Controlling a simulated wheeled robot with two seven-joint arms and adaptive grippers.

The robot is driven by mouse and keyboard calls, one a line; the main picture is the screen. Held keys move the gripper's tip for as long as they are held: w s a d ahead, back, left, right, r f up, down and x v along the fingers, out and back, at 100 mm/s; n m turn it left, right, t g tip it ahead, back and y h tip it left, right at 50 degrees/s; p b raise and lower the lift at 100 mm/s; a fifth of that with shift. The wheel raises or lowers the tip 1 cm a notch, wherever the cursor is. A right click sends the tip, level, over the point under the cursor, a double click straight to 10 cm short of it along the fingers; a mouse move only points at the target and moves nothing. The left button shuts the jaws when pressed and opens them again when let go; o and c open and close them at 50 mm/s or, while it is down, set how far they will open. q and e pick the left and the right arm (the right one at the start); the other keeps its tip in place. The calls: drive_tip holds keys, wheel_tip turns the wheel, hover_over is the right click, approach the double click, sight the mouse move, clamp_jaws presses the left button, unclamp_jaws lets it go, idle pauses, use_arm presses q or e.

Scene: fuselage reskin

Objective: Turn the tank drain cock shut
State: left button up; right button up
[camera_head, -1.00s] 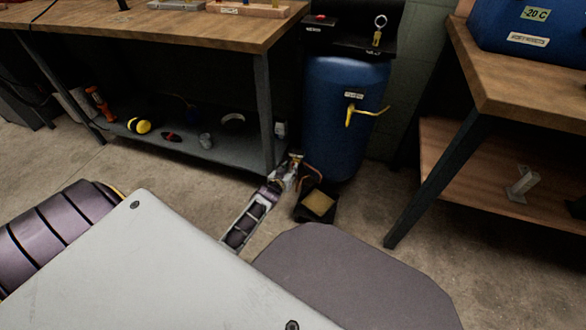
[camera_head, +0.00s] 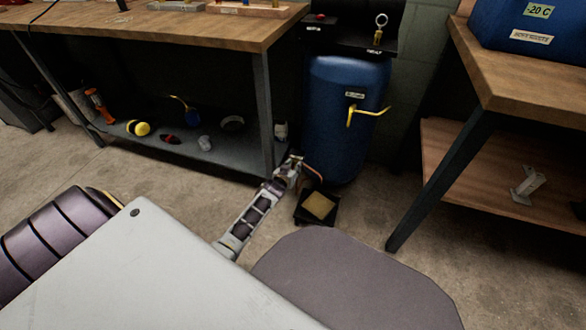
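The blue tank (camera_head: 338,150) stands upright between the two benches. A yellow lever cock (camera_head: 352,116) sits on its front, below a small label. Its handle points out to the right and slightly up. My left arm reaches from the lower left toward the tank's foot. My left gripper (camera_head: 293,163) is small and low, at the tank's lower left, below and left of the yellow lever and apart from it. Its fingers are too small to tell whether they are open. My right gripper does not show.
A black box with a tan top (camera_head: 318,206) lies on the floor before the tank, with an orange hose behind it. The left bench (camera_head: 200,35) has a lower shelf with several tools. The right bench (camera_head: 535,90) holds a blue container. Floor between the benches is partly clear.

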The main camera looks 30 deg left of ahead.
use_arm(q)
clamp_jaws()
drive_tip(key=shift+m+p, duration=0.3)
drive_tip(key=shift+p, duration=0.1)
drive_tip(key=shift+d, duration=0.1)
drive_tip(key=shift+o, duration=0.4)
unclamp_jaws()
